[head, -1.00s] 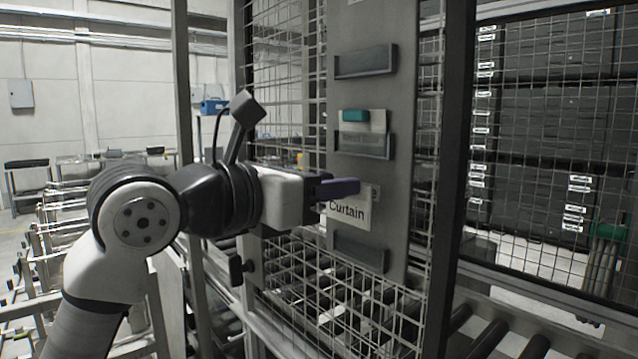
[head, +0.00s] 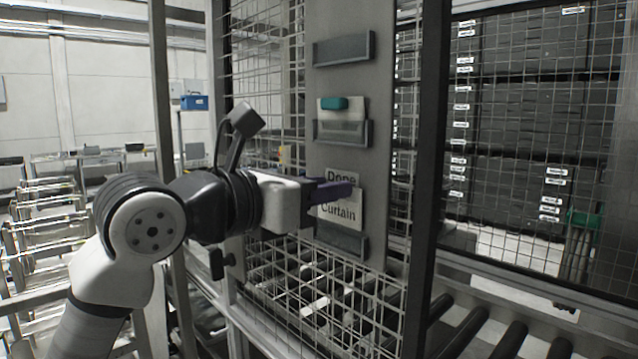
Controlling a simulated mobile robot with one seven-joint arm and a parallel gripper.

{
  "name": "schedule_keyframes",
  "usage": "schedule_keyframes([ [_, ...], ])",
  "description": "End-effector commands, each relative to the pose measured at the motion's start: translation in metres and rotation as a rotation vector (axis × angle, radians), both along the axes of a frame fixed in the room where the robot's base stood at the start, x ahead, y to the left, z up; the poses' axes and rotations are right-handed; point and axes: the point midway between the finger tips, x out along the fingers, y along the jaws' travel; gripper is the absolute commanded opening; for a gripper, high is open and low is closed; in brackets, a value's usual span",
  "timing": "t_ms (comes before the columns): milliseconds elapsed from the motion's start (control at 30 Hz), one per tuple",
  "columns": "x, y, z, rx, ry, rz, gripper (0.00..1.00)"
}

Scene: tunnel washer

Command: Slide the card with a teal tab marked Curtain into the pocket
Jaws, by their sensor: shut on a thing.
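A white card marked "Curtain" (head: 342,213) is held upright in my gripper (head: 332,191), whose dark blue finger covers its upper part. No teal tab shows on this card. Its lower edge meets the top of the lowest pocket (head: 341,238) on the grey panel (head: 382,120); I cannot tell whether it is inside. Lettering that looks like "Done" (head: 341,177) shows just above the finger. The middle pocket (head: 341,132) holds another card with a teal tab (head: 334,103), its wording unreadable. The top pocket (head: 342,49) looks empty.
Wire mesh (head: 270,130) flanks the panel, and a dark post (head: 428,150) stands to its right. Rollers (head: 470,335) run below. A blue box (head: 194,102) sits in the left background.

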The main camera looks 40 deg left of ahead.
Motion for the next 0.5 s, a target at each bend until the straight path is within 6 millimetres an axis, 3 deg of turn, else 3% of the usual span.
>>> schedule_keyframes([
  [500,0.001,0.000,-0.015,0.001,0.000,0.000,0.10],
])
